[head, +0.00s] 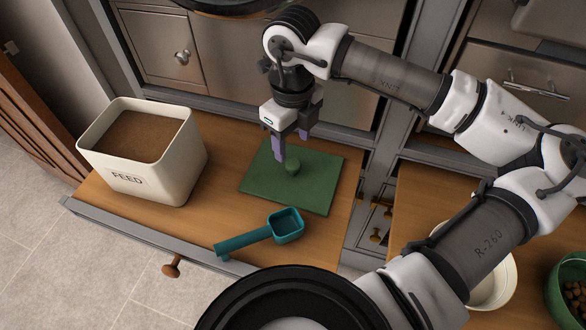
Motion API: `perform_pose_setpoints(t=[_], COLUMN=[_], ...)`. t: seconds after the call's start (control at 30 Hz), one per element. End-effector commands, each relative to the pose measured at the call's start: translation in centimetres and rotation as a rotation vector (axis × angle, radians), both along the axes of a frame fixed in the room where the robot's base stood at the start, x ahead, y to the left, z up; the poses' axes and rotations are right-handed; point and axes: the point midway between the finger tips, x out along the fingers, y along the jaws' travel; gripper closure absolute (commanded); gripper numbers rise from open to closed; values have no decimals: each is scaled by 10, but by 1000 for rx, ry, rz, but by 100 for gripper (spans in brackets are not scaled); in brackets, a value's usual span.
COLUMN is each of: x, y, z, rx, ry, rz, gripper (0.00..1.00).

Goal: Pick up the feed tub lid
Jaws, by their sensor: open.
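The feed tub lid (310,181) is a flat green square with a small round green knob (292,168) near its middle. It lies on the wooden surface to the right of the feed tub. My gripper (291,148) is above the lid, pointing down, with purple-tipped fingers. The fingers are open, and the nearer fingertip appears close to the knob. I cannot tell whether it touches the knob or lid. The cream feed tub (165,172), marked FEED, stands open and full of brown feed.
A teal scoop (262,235) lies just in front of the lid. A cream bowl (497,284) and a green bowl (556,290) with brown pieces stand on the right-hand surface. Grey cabinet fronts (185,55) stand behind. Bare wood shows between tub and lid.

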Motion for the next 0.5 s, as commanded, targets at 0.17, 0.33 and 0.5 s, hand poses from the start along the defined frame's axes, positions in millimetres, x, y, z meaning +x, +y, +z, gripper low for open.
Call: perform_pose_setpoints(t=[0.17, 0.33, 0.5], x=[0, 0, 2], y=[0, 0, -1], z=[-25, -35, -59], rx=[2, 3, 4], ry=[2, 2, 3], rz=[0, 0, 1], gripper=[45, 45, 45])
